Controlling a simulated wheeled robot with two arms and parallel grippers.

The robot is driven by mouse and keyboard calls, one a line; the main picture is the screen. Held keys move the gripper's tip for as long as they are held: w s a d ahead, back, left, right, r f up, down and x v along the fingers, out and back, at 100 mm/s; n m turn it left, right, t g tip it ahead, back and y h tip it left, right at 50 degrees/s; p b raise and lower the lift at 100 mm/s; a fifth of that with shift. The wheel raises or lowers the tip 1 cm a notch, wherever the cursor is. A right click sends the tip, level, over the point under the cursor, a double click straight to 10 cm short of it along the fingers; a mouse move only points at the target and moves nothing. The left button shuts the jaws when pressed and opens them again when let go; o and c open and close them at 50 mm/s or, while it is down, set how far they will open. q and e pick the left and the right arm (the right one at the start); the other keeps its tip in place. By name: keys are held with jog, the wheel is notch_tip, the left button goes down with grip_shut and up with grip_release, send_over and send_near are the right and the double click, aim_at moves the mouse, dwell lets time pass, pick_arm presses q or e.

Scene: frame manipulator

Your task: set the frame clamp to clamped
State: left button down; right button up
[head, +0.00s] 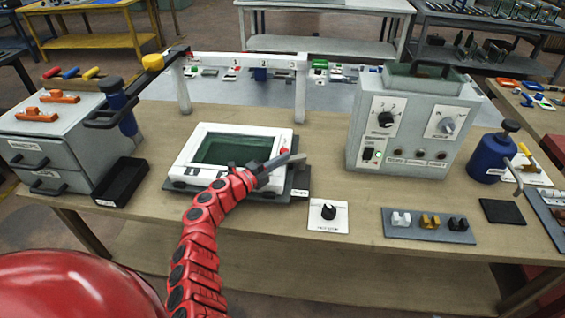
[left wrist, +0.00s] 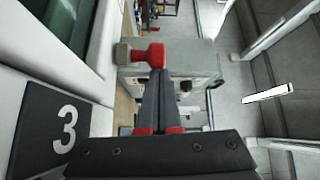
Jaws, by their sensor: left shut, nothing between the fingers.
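The white frame (head: 197,140) with a dark green panel stands on a grey base plate at the table's middle. Small red parts sit along its edges; I cannot tell which one is the clamp or how it is set. My left gripper (head: 288,161) is over the frame's right front corner, its fingers shut and empty. In the left wrist view, the closed fingers (left wrist: 157,82) point at a red knob with a grey block (left wrist: 141,54), close to the tips; contact is unclear. The white frame's edge (left wrist: 92,75) runs along the left there. My right gripper is not in view.
A black tray (head: 121,182) and grey drawer cabinet (head: 62,140) stand left. A grey control box (head: 404,122) stands right, with a dial plate (head: 328,216) and connector strip (head: 427,227) in front. A white gantry (head: 243,59) rises behind the frame.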

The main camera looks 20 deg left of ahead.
pick_arm(q)
jog(key=shift+a, duration=0.15)
dwell(0.5)
jog(key=shift+s+a, duration=0.25)
jog(key=shift+s, duration=0.1)
jog(key=b+v, duration=0.3)
jog(key=v, duration=1.3)
jog(key=shift+s, duration=0.25)
jog(key=shift+f, duration=0.1)
